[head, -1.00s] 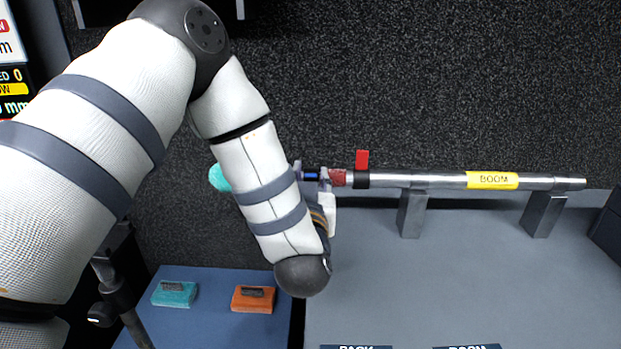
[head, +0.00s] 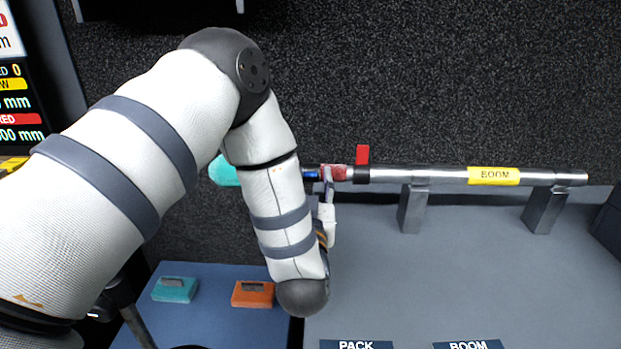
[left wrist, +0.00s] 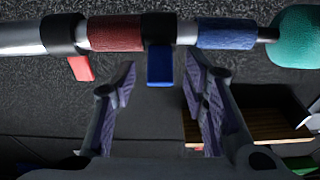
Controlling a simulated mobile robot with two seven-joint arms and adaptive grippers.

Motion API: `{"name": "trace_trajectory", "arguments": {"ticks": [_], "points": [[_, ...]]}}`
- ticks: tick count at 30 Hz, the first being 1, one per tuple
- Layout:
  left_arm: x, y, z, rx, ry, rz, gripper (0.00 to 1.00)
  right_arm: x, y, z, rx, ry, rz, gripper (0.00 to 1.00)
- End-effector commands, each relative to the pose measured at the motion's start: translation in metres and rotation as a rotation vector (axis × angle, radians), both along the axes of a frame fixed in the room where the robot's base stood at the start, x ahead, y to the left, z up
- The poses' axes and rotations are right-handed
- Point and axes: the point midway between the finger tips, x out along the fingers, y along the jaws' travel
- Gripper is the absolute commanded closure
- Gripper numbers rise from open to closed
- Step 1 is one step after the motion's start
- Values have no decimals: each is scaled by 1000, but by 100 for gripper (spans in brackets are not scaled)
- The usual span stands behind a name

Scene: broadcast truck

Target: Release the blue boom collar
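The boom pole (head: 440,177) lies level across two supports, with a yellow BOOM label. In the left wrist view, the blue boom collar (left wrist: 159,66) is a black ring with a blue lever hanging down, between a red section (left wrist: 115,33) and a blue section (left wrist: 224,34) of the pole. My left gripper (left wrist: 162,66) is open, its fingers below the pole and either side of the blue lever, with visible gaps. In the head view my left gripper (head: 326,185) is at the red section's left end; the blue lever is hidden there. My right gripper is not in view.
A collar with a red lever (head: 362,155) sits right of the red section. A teal rounded end (left wrist: 297,36) caps the pole. Teal (head: 175,290) and orange (head: 253,294) blocks lie on a blue surface (head: 215,325). The grey bench (head: 450,280) is mostly clear.

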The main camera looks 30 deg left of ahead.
Motion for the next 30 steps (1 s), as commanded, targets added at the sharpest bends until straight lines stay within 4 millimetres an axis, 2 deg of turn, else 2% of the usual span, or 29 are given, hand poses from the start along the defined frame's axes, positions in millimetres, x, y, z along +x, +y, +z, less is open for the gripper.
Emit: {"name": "trace_trajectory", "arguments": {"ticks": [4, 7, 13, 21, 25, 30], "points": [[-1, -1, 0, 0, 0, 0, 60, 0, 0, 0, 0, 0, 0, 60], [-11, -7, -3, 0, 5, -2, 60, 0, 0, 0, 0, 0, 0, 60], [-48, -34, -10, 7, 5, -11, 60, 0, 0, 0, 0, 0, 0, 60], [-93, -59, -19, 2, 2, -6, 60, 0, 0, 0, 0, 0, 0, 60], [-101, -62, -20, 2, 0, -1, 60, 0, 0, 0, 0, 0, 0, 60], [-101, -62, -20, 0, -1, 0, 60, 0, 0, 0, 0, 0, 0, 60]]}}
